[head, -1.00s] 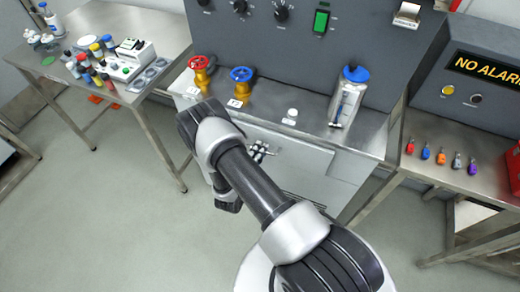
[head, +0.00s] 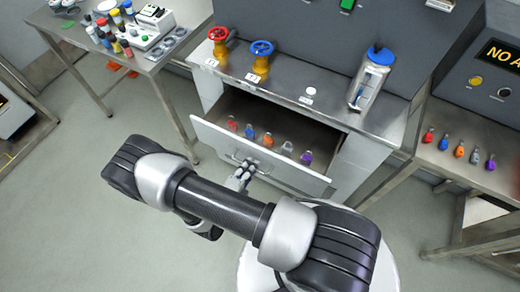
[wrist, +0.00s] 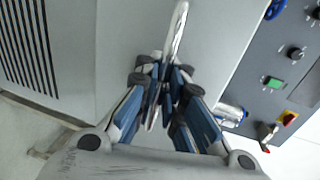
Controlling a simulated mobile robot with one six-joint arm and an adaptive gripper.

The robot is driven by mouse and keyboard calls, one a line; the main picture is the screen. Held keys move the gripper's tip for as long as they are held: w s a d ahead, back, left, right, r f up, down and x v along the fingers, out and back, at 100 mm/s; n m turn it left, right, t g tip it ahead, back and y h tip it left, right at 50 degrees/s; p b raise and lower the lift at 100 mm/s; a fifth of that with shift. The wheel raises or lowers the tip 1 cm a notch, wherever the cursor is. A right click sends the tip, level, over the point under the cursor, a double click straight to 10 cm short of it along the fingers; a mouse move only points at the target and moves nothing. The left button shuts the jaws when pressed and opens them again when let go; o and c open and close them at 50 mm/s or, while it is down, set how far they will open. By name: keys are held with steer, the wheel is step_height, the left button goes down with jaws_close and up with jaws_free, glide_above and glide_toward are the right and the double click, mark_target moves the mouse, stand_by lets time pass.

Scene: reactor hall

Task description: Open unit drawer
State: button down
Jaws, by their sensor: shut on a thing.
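The unit drawer (head: 210,137) is pulled out from the steel-topped unit, and its inside is visible from above in the head view. Several small coloured items (head: 268,138) stand in a row inside it. My gripper (head: 243,173) is at the middle of the drawer's front. In the wrist view my gripper (wrist: 165,78) is shut on the silver bar handle (wrist: 178,32), which runs between the fingers. The handle is partly hidden by the fingers.
On the unit's top stand a red valve (head: 220,41), a blue valve (head: 260,60) and a blue-capped canister (head: 370,78). A side table (head: 180,45) with bottles stands left. A bench (head: 450,160) with several coloured items stands right.

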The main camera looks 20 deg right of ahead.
steer(key=shift+f+v, duration=0.25)
steer(key=shift+v, duration=1.15)
steer(key=shift+f+v, duration=0.2)
steer(key=shift+v, duration=1.2)
steer(key=shift+a, duration=0.1)
steer(key=c, duration=1.7)
jaws_free()
steer(key=shift+f, duration=0.1)
steer(key=v, duration=1.2)
